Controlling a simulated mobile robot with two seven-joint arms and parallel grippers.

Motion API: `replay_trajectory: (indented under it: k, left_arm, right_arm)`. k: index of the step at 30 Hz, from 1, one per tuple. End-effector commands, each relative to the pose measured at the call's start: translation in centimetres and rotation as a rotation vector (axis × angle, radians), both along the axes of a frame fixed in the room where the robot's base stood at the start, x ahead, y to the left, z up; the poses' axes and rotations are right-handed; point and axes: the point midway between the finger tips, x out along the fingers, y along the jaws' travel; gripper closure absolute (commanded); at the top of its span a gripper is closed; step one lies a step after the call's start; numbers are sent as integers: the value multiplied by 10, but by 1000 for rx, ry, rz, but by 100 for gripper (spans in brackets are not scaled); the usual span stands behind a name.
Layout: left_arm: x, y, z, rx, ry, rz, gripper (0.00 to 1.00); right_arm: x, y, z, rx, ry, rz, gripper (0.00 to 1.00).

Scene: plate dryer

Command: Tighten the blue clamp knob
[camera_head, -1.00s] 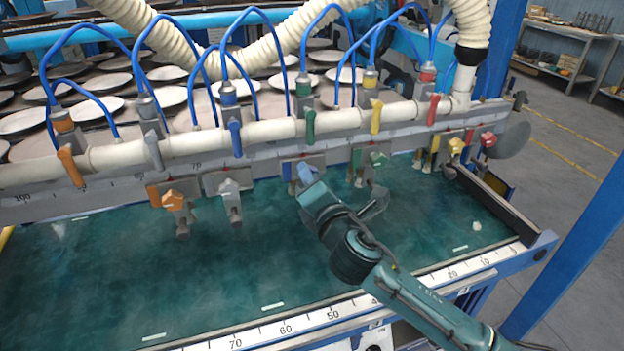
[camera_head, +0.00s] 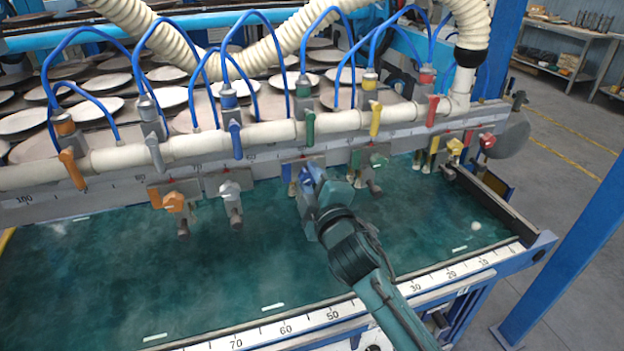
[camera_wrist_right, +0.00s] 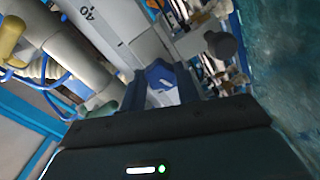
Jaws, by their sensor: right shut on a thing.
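The blue clamp knob (camera_head: 311,178) sits on the rail above the green bed, between the white-grey knob and the green knob. My right gripper (camera_head: 318,190) is at the blue knob, shut on it, with its body reaching up from the front. In the right wrist view the blue knob (camera_wrist_right: 160,76) shows between the dark fingers of the gripper (camera_wrist_right: 165,92). The gripper hides the lower part of the knob's clamp. My left gripper is not in view.
An orange knob (camera_head: 174,202) and a white-grey knob (camera_head: 230,191) are to the left. A green knob (camera_head: 378,161) is close on the right, with yellow (camera_head: 455,147) and red (camera_head: 488,142) knobs farther right. Coloured valve levers line the white pipe (camera_head: 270,133) above. The green bed (camera_head: 110,270) is clear.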

Motion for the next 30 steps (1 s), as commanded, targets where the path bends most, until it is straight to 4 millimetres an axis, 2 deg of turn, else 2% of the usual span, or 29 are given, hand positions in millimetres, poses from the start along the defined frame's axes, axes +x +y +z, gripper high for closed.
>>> replay_trajectory:
  k: [6, 15, 30]
  left_arm:
    - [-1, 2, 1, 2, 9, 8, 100]
    - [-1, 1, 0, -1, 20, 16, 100]
    - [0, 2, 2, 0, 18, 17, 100]
  right_arm:
    - [-1, 1, -1, 179, 61, 0, 91]
    - [-1, 1, 0, 348, 116, 1, 91]
    - [0, 1, -1, 429, 141, 1, 91]
